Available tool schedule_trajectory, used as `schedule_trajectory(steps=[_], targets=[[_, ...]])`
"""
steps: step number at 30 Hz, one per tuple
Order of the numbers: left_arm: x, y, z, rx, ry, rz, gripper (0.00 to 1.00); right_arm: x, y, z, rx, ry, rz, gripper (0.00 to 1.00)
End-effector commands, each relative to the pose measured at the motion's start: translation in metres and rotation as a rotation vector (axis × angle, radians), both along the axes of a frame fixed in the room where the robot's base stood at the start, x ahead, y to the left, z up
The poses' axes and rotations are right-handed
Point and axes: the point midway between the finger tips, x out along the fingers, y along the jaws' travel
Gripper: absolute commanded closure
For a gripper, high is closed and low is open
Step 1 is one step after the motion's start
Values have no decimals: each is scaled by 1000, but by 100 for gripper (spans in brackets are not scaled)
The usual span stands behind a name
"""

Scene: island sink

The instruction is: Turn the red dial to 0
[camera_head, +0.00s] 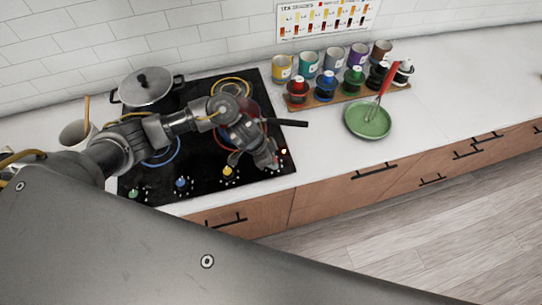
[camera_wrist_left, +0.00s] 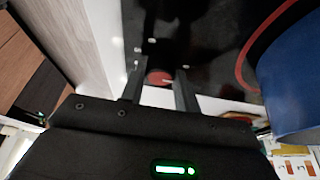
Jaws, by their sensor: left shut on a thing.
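The red dial (camera_wrist_left: 158,78) shows in the left wrist view, between the fingers of my left gripper (camera_wrist_left: 160,88). The gripper is shut on the dial's sides. In the head view, my left gripper (camera_head: 272,163) reaches down to the front right corner of the black cooktop (camera_head: 205,186), and it hides the red dial there. The white marks around the dial are too blurred to read its setting. The green dial (camera_head: 134,194), blue dial (camera_head: 181,182) and yellow dial (camera_head: 227,171) sit along the front edge to the left. My right gripper is out of view.
A lidded steel pot (camera_head: 148,92) stands on the back left burner. A black pan handle (camera_head: 286,122) sticks out right behind my gripper. A green plate (camera_head: 368,121) with a red-handled whisk and a wooden rack of several coloured jars stand right. The counter farther right is clear.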

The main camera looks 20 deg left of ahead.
Motion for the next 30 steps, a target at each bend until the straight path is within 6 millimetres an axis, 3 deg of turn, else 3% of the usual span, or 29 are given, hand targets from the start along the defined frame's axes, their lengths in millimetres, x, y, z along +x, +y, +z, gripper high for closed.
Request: schedule_trajectory(steps=[17,18,22,30], targets=[[0,0,0,-1,0,35,91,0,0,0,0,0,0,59],[0,0,0,-1,0,35,65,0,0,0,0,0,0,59],[0,0,0,-1,0,35,48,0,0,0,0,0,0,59],[0,0,0,-1,-1,34,47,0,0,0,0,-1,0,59]])
